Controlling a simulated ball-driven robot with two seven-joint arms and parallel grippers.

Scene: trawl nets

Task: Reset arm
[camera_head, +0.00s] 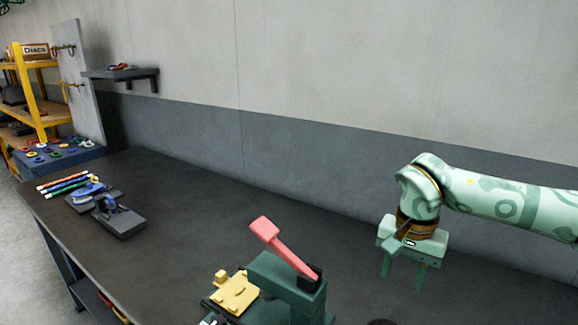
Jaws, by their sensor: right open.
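My right gripper (402,270) hangs from my pale green patterned arm, which comes in from the right. Its two green fingers point down and stand apart, with nothing between them. It is above the dark workbench (190,225), to the right of a dark green device with a red lever (283,250). It appears apart from that device. My left gripper is not in view.
A yellow block (235,292) sits beside the green device at the front. A blue and grey tool (118,215) and coloured rods (70,185) lie at the left. A wall shelf (122,74) and yellow rack (38,100) stand at the back left. The bench middle is clear.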

